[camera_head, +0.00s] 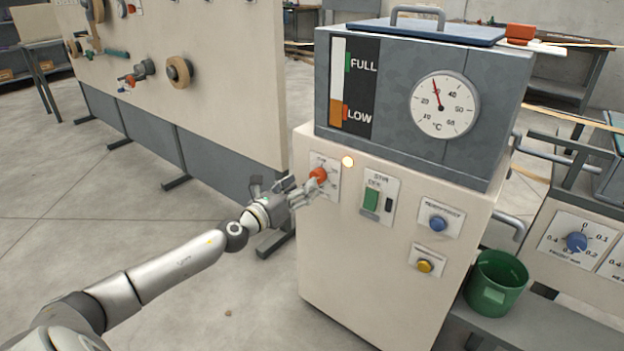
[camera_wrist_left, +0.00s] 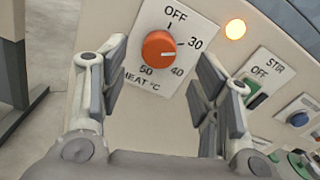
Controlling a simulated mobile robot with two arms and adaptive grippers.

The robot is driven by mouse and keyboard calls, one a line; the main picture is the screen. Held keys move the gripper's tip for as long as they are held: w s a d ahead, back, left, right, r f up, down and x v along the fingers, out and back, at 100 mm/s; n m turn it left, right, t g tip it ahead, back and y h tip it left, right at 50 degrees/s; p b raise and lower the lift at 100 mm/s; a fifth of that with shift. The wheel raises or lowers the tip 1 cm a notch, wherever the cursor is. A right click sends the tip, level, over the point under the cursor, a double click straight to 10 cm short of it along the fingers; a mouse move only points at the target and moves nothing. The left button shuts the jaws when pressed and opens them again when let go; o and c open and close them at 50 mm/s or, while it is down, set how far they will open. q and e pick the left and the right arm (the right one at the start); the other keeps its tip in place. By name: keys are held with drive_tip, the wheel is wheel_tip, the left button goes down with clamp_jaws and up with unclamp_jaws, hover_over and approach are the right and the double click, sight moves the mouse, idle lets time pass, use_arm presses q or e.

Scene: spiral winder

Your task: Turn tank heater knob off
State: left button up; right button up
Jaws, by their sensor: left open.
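The tank heater knob (camera_head: 318,175) is orange-red and sits on a white dial plate on the front of the cream tank cabinet. In the left wrist view the knob (camera_wrist_left: 159,49) shows a white pointer line aimed right, near the 30 mark; OFF is printed above it. My left gripper (camera_head: 306,187) is close in front of the knob. In the left wrist view the left gripper (camera_wrist_left: 162,85) is open, with one finger on each side, apart from the knob. A lit amber lamp (camera_head: 347,162) is right of the dial plate. My right gripper is out of view.
A green STIR switch (camera_head: 371,200), a blue button (camera_head: 438,223) and a yellow button (camera_head: 425,266) are on the same panel. The grey tank (camera_head: 400,60) with a thermometer dial stands above. A green bucket (camera_head: 497,283) is at right. A pegboard panel (camera_head: 230,60) stands left.

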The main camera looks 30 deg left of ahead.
sight(318, 176)
use_arm(q)
drive_tip(key=shift+w+d, duration=0.15)
drive_tip(key=shift+w, duration=2.5)
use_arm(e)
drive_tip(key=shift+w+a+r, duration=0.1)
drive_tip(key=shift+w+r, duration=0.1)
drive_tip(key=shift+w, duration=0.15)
use_arm(q)
drive_tip(key=c, duration=1)
drive_tip(key=shift+c, duration=0.2)
